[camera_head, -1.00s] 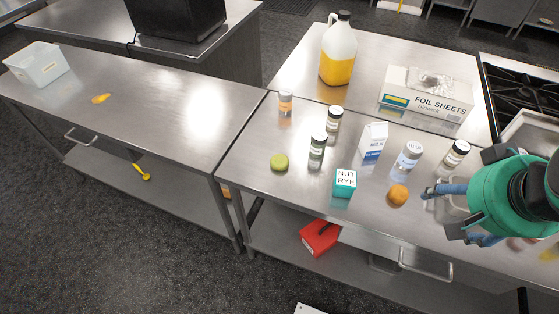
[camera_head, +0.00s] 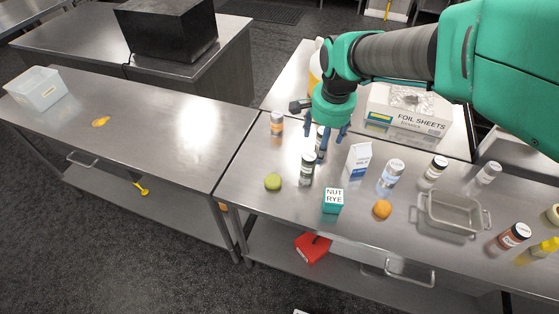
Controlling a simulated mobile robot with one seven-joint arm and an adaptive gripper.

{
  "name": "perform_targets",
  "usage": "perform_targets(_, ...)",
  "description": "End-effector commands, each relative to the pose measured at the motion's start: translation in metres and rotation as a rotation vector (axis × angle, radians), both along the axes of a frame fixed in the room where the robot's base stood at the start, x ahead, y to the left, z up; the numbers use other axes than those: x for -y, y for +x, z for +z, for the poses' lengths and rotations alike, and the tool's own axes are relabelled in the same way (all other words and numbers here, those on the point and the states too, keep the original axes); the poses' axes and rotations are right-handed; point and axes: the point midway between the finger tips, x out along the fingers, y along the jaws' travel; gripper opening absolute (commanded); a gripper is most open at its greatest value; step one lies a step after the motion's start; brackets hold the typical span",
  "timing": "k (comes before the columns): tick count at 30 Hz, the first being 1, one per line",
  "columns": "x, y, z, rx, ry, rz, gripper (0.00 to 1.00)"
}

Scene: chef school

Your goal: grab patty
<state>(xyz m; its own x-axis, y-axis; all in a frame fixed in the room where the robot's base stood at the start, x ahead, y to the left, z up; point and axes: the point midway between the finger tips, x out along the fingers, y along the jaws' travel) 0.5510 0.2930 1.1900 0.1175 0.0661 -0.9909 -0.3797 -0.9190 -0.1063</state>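I cannot make out a clear patty. A round orange item (camera_head: 382,209) lies on the right steel table, and a round green item (camera_head: 273,182) lies further left on it. A dark-capped jar (camera_head: 320,146) shows between and below the fingers. I see nothing held.
The right table (camera_head: 248,202) holds jars, a milk carton (camera_head: 358,161), a nut rye box (camera_head: 333,200), a metal pan (camera_head: 453,212) and a foil sheets box (camera_head: 408,112). A clear bin (camera_head: 38,89) stands on the mostly bare left table (camera_head: 150,140).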

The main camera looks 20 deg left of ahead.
Motion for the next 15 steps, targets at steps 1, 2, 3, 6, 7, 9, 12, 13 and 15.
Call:
perform_targets(1, -0.02, 0.002, -0.008, -0.02, -0.006, -0.008, 0.72)
perform_targets(2, -0.03, 0.003, -0.014, -0.03, -0.009, -0.019, 0.72)
perform_targets(3, -0.044, 0.004, -0.022, -0.042, -0.013, -0.034, 0.72)
perform_targets(6, -0.078, 0.004, -0.044, -0.07, -0.025, -0.068, 0.72)
perform_targets(7, -0.088, 0.004, -0.05, -0.077, -0.028, -0.078, 0.72)
perform_targets(9, -0.107, 0.002, -0.064, -0.093, -0.037, -0.099, 0.72)
perform_targets(12, -0.128, -0.002, -0.081, -0.109, -0.047, -0.123, 0.72)
perform_targets(13, -0.132, -0.002, -0.084, -0.111, -0.049, -0.13, 0.72)
perform_targets(15, -0.14, -0.005, -0.092, -0.118, -0.054, -0.141, 0.72)
